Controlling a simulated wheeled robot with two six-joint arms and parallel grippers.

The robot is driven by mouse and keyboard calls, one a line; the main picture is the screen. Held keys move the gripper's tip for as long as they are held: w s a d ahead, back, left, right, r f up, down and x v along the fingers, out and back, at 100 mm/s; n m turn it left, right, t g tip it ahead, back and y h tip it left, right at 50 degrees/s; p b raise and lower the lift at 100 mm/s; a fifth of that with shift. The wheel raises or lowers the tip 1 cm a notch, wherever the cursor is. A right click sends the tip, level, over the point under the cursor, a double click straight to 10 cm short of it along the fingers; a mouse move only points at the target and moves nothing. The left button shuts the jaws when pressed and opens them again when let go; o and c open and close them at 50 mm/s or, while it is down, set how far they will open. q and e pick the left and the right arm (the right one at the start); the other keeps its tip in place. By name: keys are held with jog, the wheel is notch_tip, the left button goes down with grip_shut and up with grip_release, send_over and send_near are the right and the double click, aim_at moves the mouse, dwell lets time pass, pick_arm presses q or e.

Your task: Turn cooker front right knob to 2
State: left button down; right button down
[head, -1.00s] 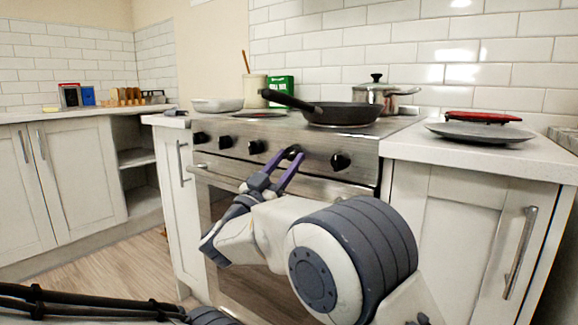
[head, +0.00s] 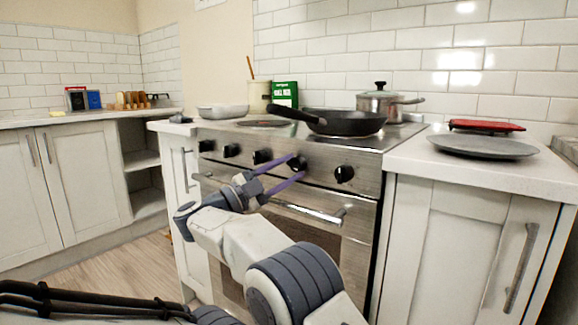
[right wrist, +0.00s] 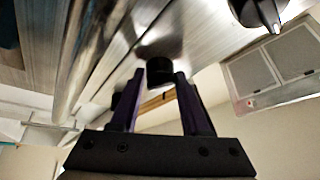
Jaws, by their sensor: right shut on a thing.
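The cooker (head: 330,200) has a steel front panel with a row of several black knobs. The rightmost knob (head: 344,173) is free, and a knob with a pale pointer shows at the upper right of the right wrist view (right wrist: 262,12). The held knob's setting cannot be read. My left gripper is not in view.
The oven handle (head: 305,212) runs below the knobs, close to my right arm. A black frying pan (head: 345,122) and a lidded steel pot (head: 385,104) stand on the cooker. A grey plate (head: 482,147) and a red item (head: 486,126) are on the right counter.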

jog(key=shift+m+g+p, duration=0.35)
jog(key=shift+m+g, duration=0.05)
jog(key=shift+m, duration=0.5)
jog(key=shift+c, duration=2)
grip_release()
